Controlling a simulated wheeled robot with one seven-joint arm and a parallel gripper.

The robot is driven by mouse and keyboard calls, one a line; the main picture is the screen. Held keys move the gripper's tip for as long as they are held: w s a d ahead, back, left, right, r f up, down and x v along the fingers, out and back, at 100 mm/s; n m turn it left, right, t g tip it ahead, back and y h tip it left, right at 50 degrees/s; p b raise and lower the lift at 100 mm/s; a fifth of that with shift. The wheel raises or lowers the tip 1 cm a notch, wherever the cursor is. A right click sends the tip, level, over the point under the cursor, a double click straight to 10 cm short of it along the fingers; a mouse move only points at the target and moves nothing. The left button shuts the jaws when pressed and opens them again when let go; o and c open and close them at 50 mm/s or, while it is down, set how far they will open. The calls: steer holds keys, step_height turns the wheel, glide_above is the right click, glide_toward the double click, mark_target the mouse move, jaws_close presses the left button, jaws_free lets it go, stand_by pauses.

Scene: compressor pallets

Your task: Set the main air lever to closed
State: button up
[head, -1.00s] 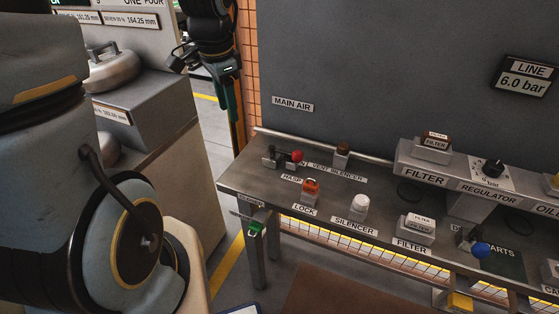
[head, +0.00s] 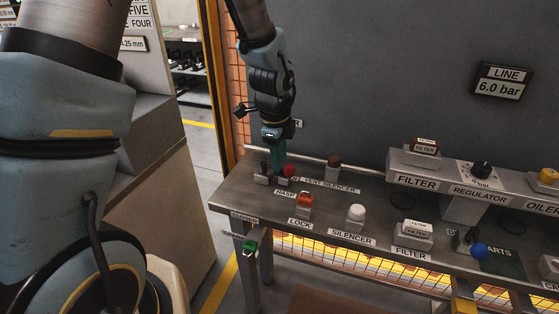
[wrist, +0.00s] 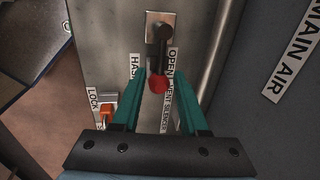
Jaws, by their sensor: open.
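The main air lever is a dark handle with a red knob (wrist: 158,84) on a small metal plate (wrist: 151,20), seen in the wrist view. In the head view its red knob (head: 289,170) shows at the left end of the bench. The handle points toward the OPEN label (wrist: 172,63) side of the plate. My gripper (wrist: 158,75) is open, with its green fingers on either side of the red knob and apart from it. In the head view my gripper (head: 278,165) hangs just above the lever and hides part of it.
An orange lock (head: 304,200) stands in front of the lever, and a white silencer (head: 355,214) is to its right. A brown vent silencer (head: 334,162) is behind right. The grey wall panel (head: 400,80) rises behind the bench (head: 380,190).

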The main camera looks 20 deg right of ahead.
steer(key=shift+w+d+f, duration=0.1)
steer(key=shift+w+f, duration=0.1)
steer(key=shift+f, duration=0.8)
jaws_close()
stand_by(0.8)
